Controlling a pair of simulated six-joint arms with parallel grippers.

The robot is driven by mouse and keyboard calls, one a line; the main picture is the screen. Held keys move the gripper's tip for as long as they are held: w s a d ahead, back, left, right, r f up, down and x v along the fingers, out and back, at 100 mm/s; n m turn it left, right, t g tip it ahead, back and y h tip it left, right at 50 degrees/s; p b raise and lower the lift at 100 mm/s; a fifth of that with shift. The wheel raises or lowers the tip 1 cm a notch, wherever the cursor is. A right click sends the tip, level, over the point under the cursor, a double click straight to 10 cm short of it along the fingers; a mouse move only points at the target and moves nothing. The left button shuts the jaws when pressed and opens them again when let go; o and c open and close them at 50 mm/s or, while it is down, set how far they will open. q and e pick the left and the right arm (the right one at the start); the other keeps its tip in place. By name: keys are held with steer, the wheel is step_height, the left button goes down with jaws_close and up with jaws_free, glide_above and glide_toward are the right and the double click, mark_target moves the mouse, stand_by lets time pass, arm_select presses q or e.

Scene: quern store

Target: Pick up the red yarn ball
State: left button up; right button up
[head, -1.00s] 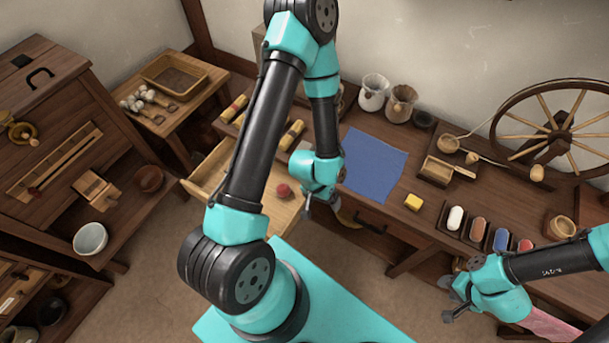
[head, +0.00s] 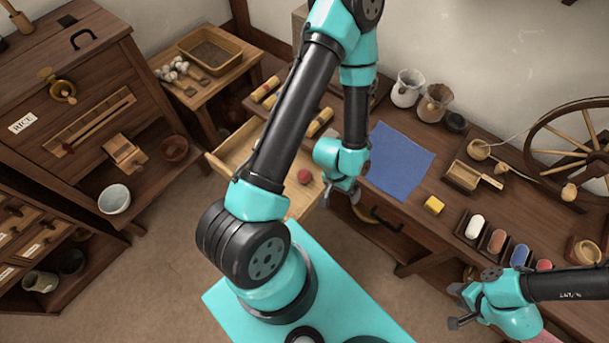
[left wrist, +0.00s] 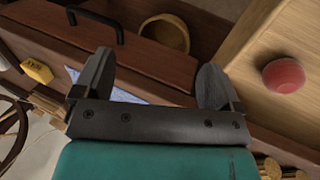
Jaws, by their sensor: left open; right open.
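The red yarn ball (head: 304,177) lies in the pulled-out light wooden drawer (head: 238,149), near its right side. It also shows at the upper right of the left wrist view (left wrist: 284,75), outside the jaws. My left gripper (head: 341,194) is open and empty, just to the right of the ball in the head view. In the left wrist view, its two dark fingers (left wrist: 153,80) stand wide apart with nothing between them. My right gripper (head: 457,306) is open and empty at the lower right, well away from the ball.
The worktable holds a blue cloth (head: 399,160), a yellow block (head: 434,205) and a wooden scoop box (head: 464,176). Yellow rolls (head: 320,122) lie behind the drawer. A white bowl (head: 115,199) stands on the left cabinet. A spinning wheel (head: 570,150) is at right.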

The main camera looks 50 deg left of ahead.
arm_select(q)
step_height(320, 180, up, 6)
steer(key=n+y, duration=0.4)
steer(key=n, duration=0.9)
glide_above(305, 172)
steer(key=shift+f+g, duration=0.1)
steer(key=shift+g, duration=0.3)
steer(key=shift+f, duration=0.1)
step_height(305, 172, down, 12)
steer(key=shift+r, duration=0.1)
